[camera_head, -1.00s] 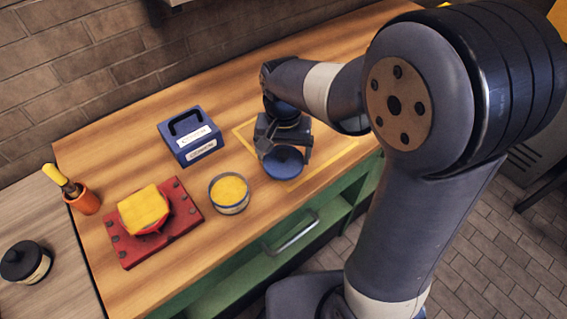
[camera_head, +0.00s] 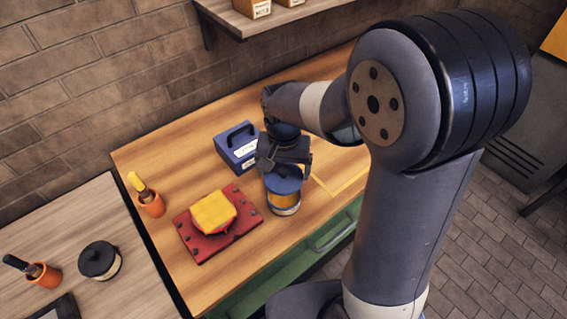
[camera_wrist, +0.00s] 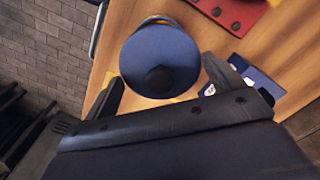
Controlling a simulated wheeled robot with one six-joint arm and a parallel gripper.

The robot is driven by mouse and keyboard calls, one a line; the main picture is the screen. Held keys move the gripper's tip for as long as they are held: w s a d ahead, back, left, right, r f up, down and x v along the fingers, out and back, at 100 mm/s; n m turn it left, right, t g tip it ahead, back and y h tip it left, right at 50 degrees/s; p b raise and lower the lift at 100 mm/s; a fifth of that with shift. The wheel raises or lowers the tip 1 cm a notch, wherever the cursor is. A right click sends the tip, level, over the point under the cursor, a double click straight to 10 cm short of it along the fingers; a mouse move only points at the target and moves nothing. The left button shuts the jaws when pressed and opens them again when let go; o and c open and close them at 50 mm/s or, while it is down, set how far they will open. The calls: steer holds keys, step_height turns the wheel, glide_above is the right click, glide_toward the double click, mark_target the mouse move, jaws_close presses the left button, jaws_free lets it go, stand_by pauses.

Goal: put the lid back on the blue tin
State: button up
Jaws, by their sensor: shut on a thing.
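The blue lid (camera_head: 284,183) with a dark round knob is held by my gripper (camera_head: 284,165). It fills the middle of the wrist view (camera_wrist: 155,52), between the two dark fingers. The tin (camera_head: 285,204), with a yellowish band on its side, stands on the wooden bench directly under the lid. Its mouth is hidden by the lid in the head view. In the wrist view a bit of the tin's rim (camera_wrist: 158,19) shows past the lid's far edge. I cannot tell whether the lid touches the rim.
A blue labelled box with a handle (camera_head: 237,149) stands close behind the gripper. A red plate (camera_head: 190,240) bearing a yellow block (camera_head: 213,211) lies left of the tin. An orange pot (camera_head: 153,204) and a black-lidded jar (camera_head: 99,262) are farther left. A wall shelf (camera_head: 262,22) is above.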

steer(key=shift+d+f+b, duration=0.1)
steer(key=shift+f+b, duration=2.35)
steer(key=shift+f, duration=0.75)
steer(key=shift+f, duration=0.15)
steer(key=o, duration=0.7)
steer(key=shift+o, duration=0.2)
steer(key=shift+r+p, duration=2.85)
steer(key=shift+r, duration=0.7)
steer(key=shift+c, duration=0.4)
